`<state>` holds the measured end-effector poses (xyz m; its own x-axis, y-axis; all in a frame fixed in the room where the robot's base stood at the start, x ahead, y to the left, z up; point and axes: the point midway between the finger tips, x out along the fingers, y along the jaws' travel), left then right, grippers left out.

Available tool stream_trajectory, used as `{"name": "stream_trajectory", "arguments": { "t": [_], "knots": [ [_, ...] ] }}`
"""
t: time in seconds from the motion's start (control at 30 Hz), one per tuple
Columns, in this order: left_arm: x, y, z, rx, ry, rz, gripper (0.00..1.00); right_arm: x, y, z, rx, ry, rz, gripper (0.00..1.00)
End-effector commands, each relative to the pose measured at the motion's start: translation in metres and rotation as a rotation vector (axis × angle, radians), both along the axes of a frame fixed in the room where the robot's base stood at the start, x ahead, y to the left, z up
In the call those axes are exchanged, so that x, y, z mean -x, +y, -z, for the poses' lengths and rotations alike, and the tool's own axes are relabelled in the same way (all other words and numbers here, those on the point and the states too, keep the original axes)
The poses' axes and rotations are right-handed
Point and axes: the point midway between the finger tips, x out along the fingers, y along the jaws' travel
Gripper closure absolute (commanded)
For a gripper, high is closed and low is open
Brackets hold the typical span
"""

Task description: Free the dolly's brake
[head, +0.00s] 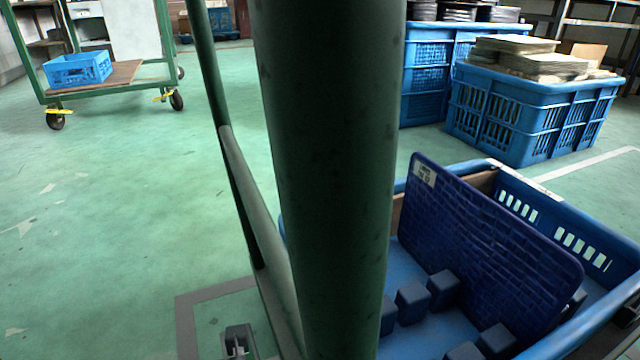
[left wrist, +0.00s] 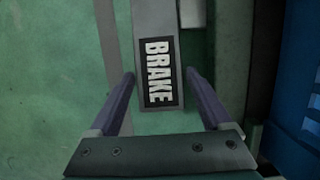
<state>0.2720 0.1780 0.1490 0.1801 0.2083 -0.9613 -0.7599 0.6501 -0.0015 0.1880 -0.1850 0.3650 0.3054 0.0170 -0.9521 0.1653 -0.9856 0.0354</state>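A grey brake lever (left wrist: 155,30) with a black label reading "BRAKE" (left wrist: 159,72) shows in the left wrist view, over the green floor. My left gripper (left wrist: 160,76) is open, with one purple finger on each side of the lever's labelled end. Gaps show between the fingers and the lever; how far apart they are in height I cannot tell. In the head view, a green post (head: 330,180) stands close in front and hides much of the middle. A small dark piece (head: 238,338) shows low beside it; I cannot tell what it is. My right gripper is not in view.
A blue crate (head: 520,172) at the right holds an upright, leaning dark blue panel (head: 490,250) and several small blocks. Loaded blue crates (head: 520,125) stand behind. A green trolley (head: 145,65) stands far left. The floor at left is clear.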

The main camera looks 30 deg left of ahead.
Motion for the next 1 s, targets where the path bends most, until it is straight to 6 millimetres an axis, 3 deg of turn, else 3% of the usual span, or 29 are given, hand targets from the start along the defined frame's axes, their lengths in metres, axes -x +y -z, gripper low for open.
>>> {"name": "stream_trajectory", "arguments": {
  "t": [0.13,0.53,1.0],
  "knots": [
    [0.001,0.000,0.000,0.001,0.002,0.000,0.00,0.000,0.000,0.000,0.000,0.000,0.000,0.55],
    [0.003,-0.002,-0.008,0.003,0.005,-0.001,0.00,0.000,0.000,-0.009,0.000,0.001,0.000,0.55],
    [0.015,-0.016,-0.085,0.002,0.003,0.000,0.00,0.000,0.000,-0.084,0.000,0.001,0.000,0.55]
  ]
}}
